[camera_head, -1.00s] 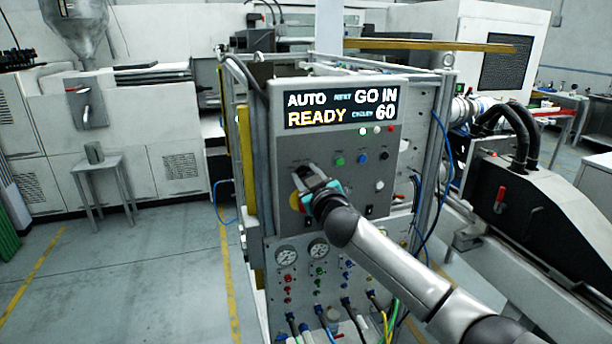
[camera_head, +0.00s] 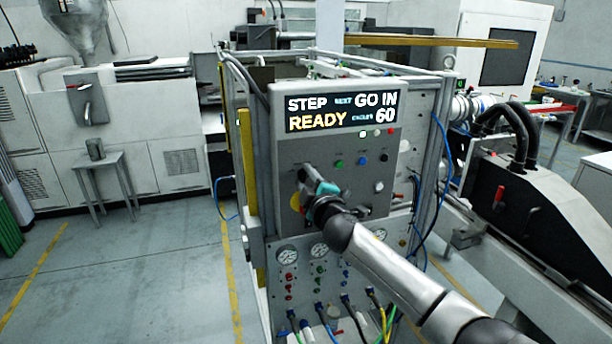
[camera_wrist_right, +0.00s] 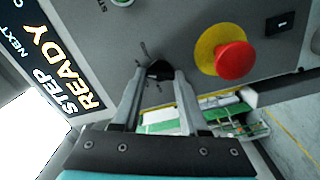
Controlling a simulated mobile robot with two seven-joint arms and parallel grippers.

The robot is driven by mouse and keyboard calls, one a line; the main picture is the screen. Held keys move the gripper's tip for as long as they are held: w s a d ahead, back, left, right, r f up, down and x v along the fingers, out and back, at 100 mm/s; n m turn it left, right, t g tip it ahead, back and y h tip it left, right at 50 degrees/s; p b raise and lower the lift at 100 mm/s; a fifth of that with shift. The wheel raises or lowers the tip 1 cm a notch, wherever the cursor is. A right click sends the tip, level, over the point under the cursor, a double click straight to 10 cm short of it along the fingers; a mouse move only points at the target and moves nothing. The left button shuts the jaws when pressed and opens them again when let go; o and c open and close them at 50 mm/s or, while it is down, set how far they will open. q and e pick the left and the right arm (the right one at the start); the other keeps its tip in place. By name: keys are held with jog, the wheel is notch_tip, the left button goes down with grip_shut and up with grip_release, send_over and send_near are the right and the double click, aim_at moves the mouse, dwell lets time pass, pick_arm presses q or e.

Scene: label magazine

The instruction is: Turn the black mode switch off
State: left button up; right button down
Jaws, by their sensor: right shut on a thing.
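The black mode switch (camera_wrist_right: 159,70) is a small dark knob on the grey control panel (camera_head: 350,196), with short marks around it in the right wrist view. My right gripper (camera_wrist_right: 158,80) is shut on it, one finger on each side. In the head view my right gripper (camera_head: 304,174) is at the panel's left part and hides the switch. The display (camera_head: 342,111) above reads STEP, READY, GO IN and 60. My left gripper is not in view.
A red mushroom button (camera_wrist_right: 236,60) on a yellow ring sits close beside my right fingers. Green, blue, white and black buttons (camera_head: 386,157) are further right on the panel. Gauges (camera_head: 288,255), valves and hoses are below.

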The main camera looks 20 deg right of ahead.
jog(key=n+p, duration=0.1)
jog(key=n, duration=0.3)
jog(key=shift+f+n, duration=0.1)
jog(key=shift+n, duration=0.2)
jog(key=n+p, duration=0.1)
jog(key=n, duration=0.3)
jog(key=shift+n, duration=0.3)
jog(key=n+p, duration=0.1)
jog(key=n, duration=0.3)
jog(key=shift+f+n+p, duration=0.1)
jog(key=shift+n+p, duration=0.2)
jog(key=shift+d+f+n+p, duration=0.1)
jog(key=shift+n+p, duration=0.45)
jog(key=shift+n, duration=1.55)
jog(key=shift+c, duration=2.2)
grip_release()
